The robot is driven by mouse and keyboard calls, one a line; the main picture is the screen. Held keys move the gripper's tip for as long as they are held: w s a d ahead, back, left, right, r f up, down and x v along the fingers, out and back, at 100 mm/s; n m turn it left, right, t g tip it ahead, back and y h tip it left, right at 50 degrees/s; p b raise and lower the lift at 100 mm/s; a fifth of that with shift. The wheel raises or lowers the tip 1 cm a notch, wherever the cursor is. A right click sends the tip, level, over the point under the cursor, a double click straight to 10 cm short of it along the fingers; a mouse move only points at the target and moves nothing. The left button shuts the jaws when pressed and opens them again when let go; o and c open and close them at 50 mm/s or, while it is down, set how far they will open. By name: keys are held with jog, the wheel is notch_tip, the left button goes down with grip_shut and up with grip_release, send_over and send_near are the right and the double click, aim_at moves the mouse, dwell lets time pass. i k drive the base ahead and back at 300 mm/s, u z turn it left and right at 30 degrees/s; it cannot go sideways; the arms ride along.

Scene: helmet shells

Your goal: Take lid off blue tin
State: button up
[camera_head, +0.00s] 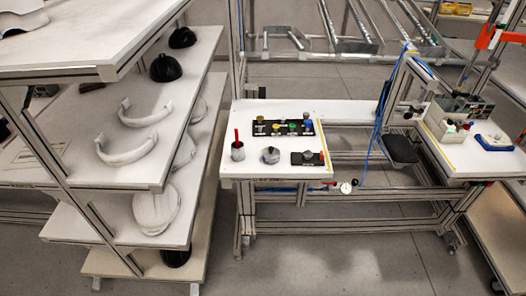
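No tin with a lid can be clearly made out at this size. On the white workbench (250,165), a dark tray (284,128) holds several small round items with gold, green and dark tops; one at its right end looks bluish, but I cannot tell if it is a tin. A grey round item with a knob on top (270,155) stands in front of the tray. A blue and white object (493,141) lies on the right-hand table. My gripper is not in view.
A shelf (150,175) with helmet shells stands at left. Bins (447,124) stand on the right-hand table (480,165). The foreground floor (345,262) is clear.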

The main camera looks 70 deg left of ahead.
aim_at(271, 152)
jog(key=u, duration=0.05)
jog(key=k, duration=1.65)
jog(key=u, duration=1.9)
jog(key=i, duration=0.7)
jog(key=u, duration=0.05)
